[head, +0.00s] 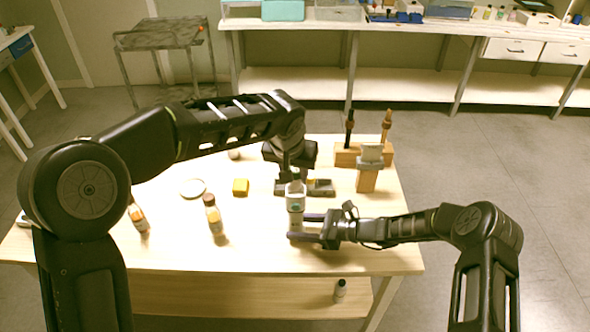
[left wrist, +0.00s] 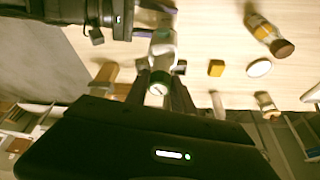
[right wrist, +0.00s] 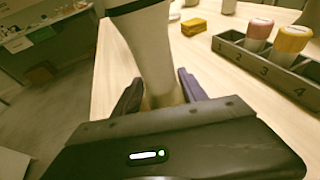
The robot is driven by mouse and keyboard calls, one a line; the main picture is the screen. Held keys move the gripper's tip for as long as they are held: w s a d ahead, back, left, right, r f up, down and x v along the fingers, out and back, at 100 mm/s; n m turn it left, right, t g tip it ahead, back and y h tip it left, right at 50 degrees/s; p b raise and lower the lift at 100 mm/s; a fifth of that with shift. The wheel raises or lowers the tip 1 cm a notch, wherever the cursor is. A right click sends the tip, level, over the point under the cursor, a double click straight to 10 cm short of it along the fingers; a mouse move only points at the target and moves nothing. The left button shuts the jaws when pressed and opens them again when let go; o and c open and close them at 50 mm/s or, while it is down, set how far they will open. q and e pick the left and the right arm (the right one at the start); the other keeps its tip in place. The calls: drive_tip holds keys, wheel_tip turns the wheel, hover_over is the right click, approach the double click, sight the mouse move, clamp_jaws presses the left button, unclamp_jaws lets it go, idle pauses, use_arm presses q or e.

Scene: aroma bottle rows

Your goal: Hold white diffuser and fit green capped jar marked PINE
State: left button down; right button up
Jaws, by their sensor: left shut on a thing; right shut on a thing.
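The white diffuser (head: 295,222) stands upright near the table's front right, with a dark band around it; it fills the middle of the right wrist view (right wrist: 150,50). My right gripper (head: 306,227) is shut on its lower body from the right. The green capped jar (left wrist: 158,88) is between the fingers of my left gripper (left wrist: 158,98), which is shut on it. In the head view the left gripper (head: 295,176) is directly above the diffuser. The jar is in line with the diffuser's top; I cannot tell whether it is seated. The PINE marking is not readable.
A grey numbered rack (right wrist: 262,62) with pink and yellow capped jars is behind the diffuser. A yellow block (head: 240,187), white dish (head: 193,188) and amber bottles (head: 213,215) are to the left. A wooden stand (head: 367,178) is at the back right.

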sight(295, 188)
use_arm(q)
drive_tip(key=shift+f, duration=0.15)
idle(0.5)
drive_tip(key=shift+f, duration=1.7)
drive_tip(key=c, duration=1)
unclamp_jaws()
drive_tip(key=shift+r, duration=3.5)
